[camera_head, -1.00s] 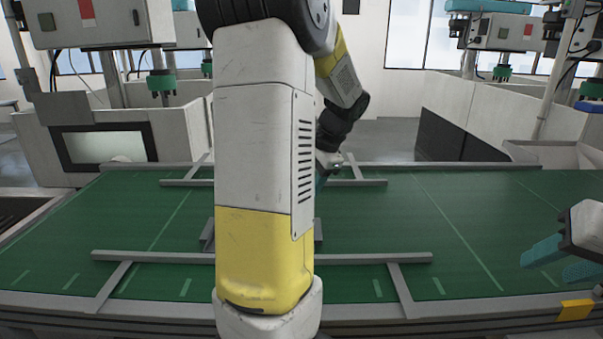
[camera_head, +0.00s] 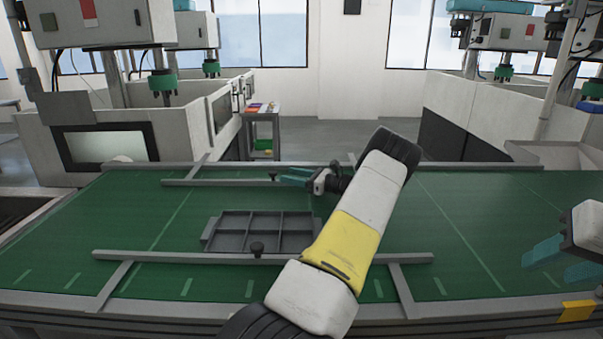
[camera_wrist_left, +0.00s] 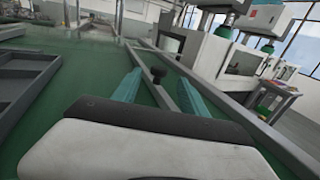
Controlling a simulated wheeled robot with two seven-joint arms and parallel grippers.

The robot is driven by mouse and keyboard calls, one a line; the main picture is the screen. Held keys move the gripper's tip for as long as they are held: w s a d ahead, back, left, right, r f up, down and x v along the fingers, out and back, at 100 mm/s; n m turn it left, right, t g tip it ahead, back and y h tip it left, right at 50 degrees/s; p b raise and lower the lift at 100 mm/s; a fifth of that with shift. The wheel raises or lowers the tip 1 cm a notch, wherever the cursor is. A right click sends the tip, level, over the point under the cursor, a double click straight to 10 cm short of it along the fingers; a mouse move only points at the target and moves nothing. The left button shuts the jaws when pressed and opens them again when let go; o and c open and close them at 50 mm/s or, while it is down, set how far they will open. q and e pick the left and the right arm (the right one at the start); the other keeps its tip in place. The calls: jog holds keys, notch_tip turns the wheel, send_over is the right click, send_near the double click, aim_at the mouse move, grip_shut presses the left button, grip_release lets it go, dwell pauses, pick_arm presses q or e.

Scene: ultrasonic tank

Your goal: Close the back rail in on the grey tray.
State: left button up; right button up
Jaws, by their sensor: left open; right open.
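The grey tray (camera_head: 206,232), shallow and divided into compartments, lies on the green belt just behind the front rail (camera_head: 160,257). Its right end is partly hidden by my left arm; part of it also shows in the left wrist view (camera_wrist_left: 25,85). The back rail (camera_head: 215,182) lies farther back, with a green gap between it and the tray. My right gripper (camera_head: 550,262) is open and empty at the right edge.
Cross bars (camera_head: 403,290) join the rails to the belt's edges. The green belt (camera_head: 470,220) is clear to the right. Machines with white tanks (camera_head: 175,135) and a small cart (camera_head: 262,130) stand behind.

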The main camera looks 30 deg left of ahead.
aim_at(273, 171)
pick_arm(q)
jog(key=a, duration=0.7)
jog(key=shift+s+a, duration=0.25)
jog(key=shift+s, duration=0.15)
grip_shut()
dwell(1.0)
